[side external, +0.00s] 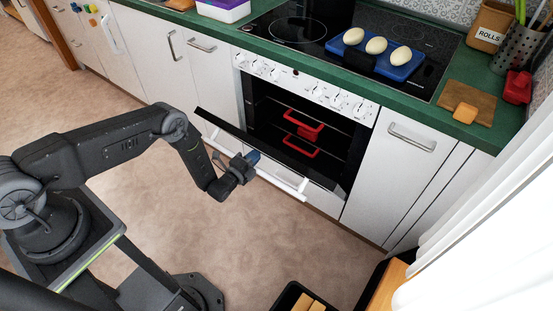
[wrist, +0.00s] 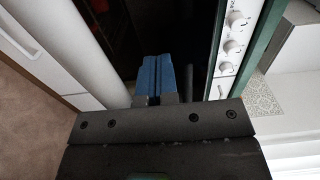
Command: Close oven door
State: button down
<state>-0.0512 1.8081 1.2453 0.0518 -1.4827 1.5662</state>
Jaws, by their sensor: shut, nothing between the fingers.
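The oven door (side external: 222,126) is partly open and tilts out from the oven (side external: 320,103) below the knob panel. Its long white handle (side external: 284,187) runs along the outer side. My gripper (side external: 253,157) is at the middle of the door, close to the handle. I cannot tell whether it touches the door. In the wrist view its blue fingers (wrist: 158,76) are together with nothing between them, in front of a dark surface. The wrist view shows white oven knobs (wrist: 234,30) at the right.
Red-handled items (side external: 303,121) sit inside the dark oven. Above are a cooktop (side external: 300,30) and a blue tray (side external: 402,71) with white egg-shaped items. White cabinets (side external: 405,165) flank the oven. A black bin (side external: 288,299) stands at the bottom. The floor before the oven is clear.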

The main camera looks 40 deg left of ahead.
dwell(0.3)
jog(key=w+r, duration=0.6)
jog(key=w, duration=0.4)
jog(key=shift+w, duration=0.2)
jog(key=shift+r, duration=0.1)
jog(key=shift+w+r, duration=0.25)
jog(key=shift+w, duration=0.7)
jog(key=shift+w+r, duration=0.2)
jog(key=shift+w, duration=0.7)
jog(key=shift+w+r, duration=0.25)
jog(key=shift+w, duration=0.7)
jog(key=shift+s, duration=0.1)
jog(key=shift+s, duration=3.95)
